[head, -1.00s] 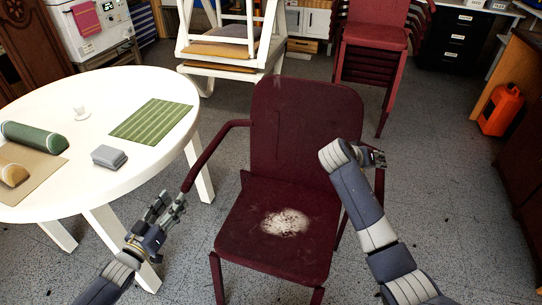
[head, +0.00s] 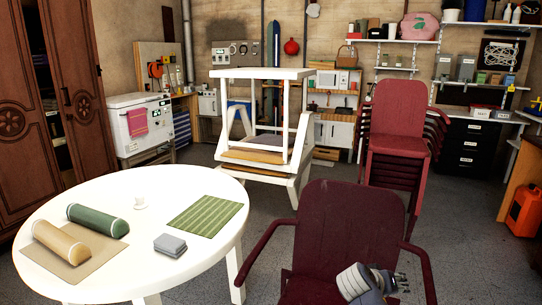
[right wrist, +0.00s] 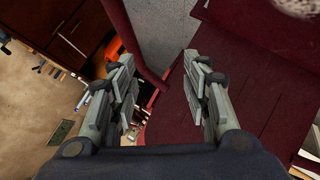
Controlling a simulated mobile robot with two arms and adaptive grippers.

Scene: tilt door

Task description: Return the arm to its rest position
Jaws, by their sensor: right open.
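My right gripper (head: 398,283) shows at the bottom of the head view, in front of the dark red armchair (head: 350,225) and near its right armrest. In the right wrist view the right gripper (right wrist: 158,62) has its two fingers apart with nothing between them. The red armchair (right wrist: 255,70) fills the right side of that view, and a curved bar of it passes beyond the fingers. I cannot tell whether the gripper touches the chair. My left gripper is outside both current views.
A round white table (head: 105,268) stands at the left, holding green and tan rolls, a grey folded cloth (head: 170,244) and a green striped mat (head: 205,215). Stacked red chairs (head: 398,125) and stacked white furniture (head: 262,160) stand behind. An orange can (head: 524,208) is at the right.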

